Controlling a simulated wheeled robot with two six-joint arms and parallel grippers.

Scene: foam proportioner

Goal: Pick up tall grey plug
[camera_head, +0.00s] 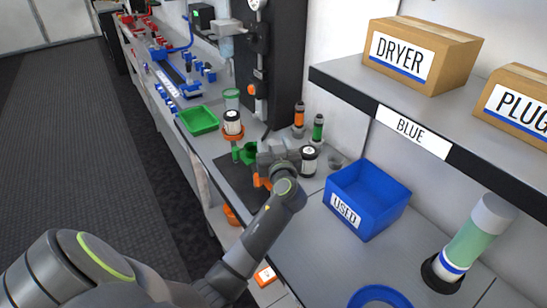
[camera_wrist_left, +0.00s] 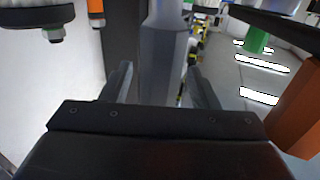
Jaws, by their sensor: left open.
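In the left wrist view a tall grey plug (camera_wrist_left: 165,50), with a faceted body and a narrower, paler top, stands between the fingers of my left gripper (camera_wrist_left: 163,82). One dark finger is on each side of it. The fingers are apart, and I cannot tell whether either touches it. In the head view my left gripper (camera_head: 268,153) is over the workbench beside a dark mat, next to a green part (camera_head: 247,152) and a black-and-white canister (camera_head: 309,160). I cannot make out the plug there. My right gripper is not in view.
A blue bin (camera_head: 367,198) labelled USED stands right of my arm. Orange (camera_head: 299,114) and green (camera_head: 318,128) fittings stand behind the gripper. Another canister (camera_head: 232,122) and a green tray (camera_head: 198,120) are to the left. An orange part (camera_wrist_left: 298,110) is close by on the right.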

